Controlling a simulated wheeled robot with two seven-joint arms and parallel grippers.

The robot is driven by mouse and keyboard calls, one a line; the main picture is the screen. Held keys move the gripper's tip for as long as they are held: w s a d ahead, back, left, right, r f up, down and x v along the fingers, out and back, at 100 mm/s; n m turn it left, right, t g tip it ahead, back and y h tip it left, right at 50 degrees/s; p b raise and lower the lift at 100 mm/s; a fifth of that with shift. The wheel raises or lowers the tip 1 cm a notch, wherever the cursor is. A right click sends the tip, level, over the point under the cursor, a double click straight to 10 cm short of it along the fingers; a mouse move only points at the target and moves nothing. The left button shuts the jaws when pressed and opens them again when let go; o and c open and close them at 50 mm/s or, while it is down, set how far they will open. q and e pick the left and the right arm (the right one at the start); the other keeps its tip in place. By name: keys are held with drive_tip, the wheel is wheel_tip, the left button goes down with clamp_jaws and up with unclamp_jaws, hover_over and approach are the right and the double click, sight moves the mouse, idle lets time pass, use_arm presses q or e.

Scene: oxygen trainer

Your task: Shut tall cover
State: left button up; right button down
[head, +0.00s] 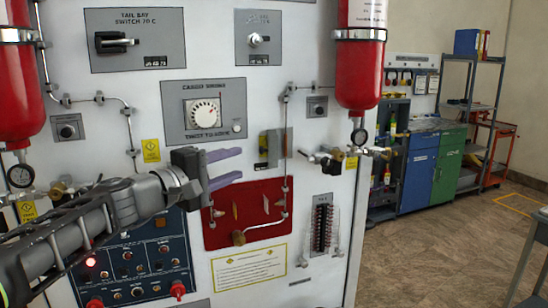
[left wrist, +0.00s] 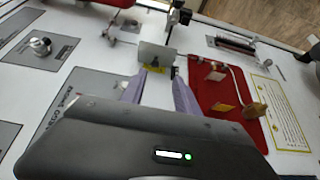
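A small grey upright plate (head: 274,146), which looks like the tall cover swung out from the panel, is above the red plate in the head view. It also shows in the left wrist view (left wrist: 157,55), just beyond my fingertips, with a yellow label beside it. My left gripper (head: 240,164) is open, with two lavender fingers apart and nothing visible between them. Its fingertips are just left of the grey plate; whether they touch it cannot be told. My right gripper is not in view.
The red plate (head: 222,232) with small flags and a brass fitting is just below my left gripper. A thin pipe (head: 287,130) runs down just right of the cover. A red cylinder (head: 359,75) with a gauge hangs further right. Open floor lies right of the panel.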

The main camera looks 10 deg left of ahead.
sight(268, 149)
use_arm(q)
drive_tip(key=p+x, duration=0.1)
drive_tip(key=x, duration=0.1)
drive_tip(key=p+x, duration=0.1)
drive_tip(key=x, duration=0.2)
drive_tip(key=r+x, duration=0.1)
drive_tip(key=x, duration=0.1)
drive_tip(key=shift+w+p, duration=0.2)
drive_tip(key=shift+p, duration=0.2)
clamp_jaws()
idle(0.4)
